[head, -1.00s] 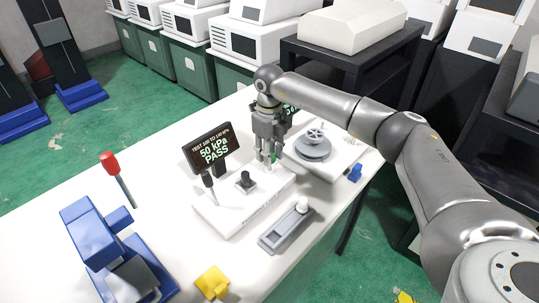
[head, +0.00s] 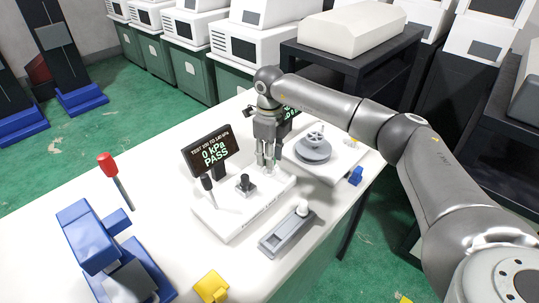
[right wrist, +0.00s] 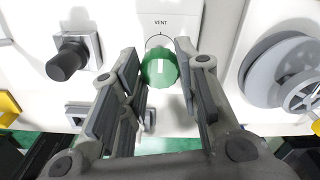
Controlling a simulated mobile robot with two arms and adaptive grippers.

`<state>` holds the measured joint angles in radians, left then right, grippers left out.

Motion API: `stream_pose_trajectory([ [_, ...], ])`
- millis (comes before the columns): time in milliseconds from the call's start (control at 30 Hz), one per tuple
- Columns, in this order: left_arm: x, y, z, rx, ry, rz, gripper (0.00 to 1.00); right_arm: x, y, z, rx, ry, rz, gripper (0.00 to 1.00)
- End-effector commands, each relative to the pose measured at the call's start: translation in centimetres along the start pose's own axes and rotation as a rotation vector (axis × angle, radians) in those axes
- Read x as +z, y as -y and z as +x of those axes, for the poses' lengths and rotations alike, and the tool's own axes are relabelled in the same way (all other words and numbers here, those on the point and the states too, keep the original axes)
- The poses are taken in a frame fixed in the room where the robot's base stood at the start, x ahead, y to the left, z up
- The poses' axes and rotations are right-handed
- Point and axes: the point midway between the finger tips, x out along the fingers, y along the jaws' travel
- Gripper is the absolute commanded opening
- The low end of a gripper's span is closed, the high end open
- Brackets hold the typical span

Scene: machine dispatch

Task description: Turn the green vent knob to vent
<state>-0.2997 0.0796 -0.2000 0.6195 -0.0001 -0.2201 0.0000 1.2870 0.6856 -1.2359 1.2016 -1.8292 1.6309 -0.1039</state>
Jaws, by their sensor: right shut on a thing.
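The green vent knob (right wrist: 160,68) is on a white panel below the word VENT (right wrist: 161,22) in the right wrist view. Its white mark stands upright in the picture, toward that word. My right gripper (right wrist: 156,54) is shut on the knob, one finger on each side. In the head view my right gripper (head: 267,164) reaches down over the back right of the white test fixture (head: 232,222), hiding most of the knob. The fixture's display (head: 211,153) reads 0 kPa PASS. My left gripper is not in view.
A black knob (head: 244,183) and a black-handled lever (head: 208,184) stand beside the gripper on the fixture. A grey round part (head: 313,149) is close on the right. A grey tray (head: 284,238), blue device (head: 88,235) and yellow block (head: 211,286) are nearer the front.

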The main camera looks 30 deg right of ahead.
Motion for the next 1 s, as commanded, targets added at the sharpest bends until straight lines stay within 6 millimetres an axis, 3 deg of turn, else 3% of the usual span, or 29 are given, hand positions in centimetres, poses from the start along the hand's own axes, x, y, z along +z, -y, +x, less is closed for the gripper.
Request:
stream_pose_trajectory([
  [33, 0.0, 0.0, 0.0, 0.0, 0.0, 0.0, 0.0, 0.1, 0.1, -0.1, -0.003, 0.004, -0.001, 0.06],
  [67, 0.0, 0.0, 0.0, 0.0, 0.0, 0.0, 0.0, 0.1, 0.1, -0.2, -0.002, 0.004, -0.001, 0.34],
  [200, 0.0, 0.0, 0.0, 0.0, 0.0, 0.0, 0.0, 0.1, 0.1, -0.1, -0.002, 0.003, 0.0, 0.52],
  [633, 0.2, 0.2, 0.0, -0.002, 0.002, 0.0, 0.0, 0.1, 0.1, -0.9, -0.002, 0.002, 0.001, 0.53],
  [1000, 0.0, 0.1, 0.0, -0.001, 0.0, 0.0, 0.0, 0.1, 0.1, -8.2, -0.003, 0.004, 0.001, 0.53],
])
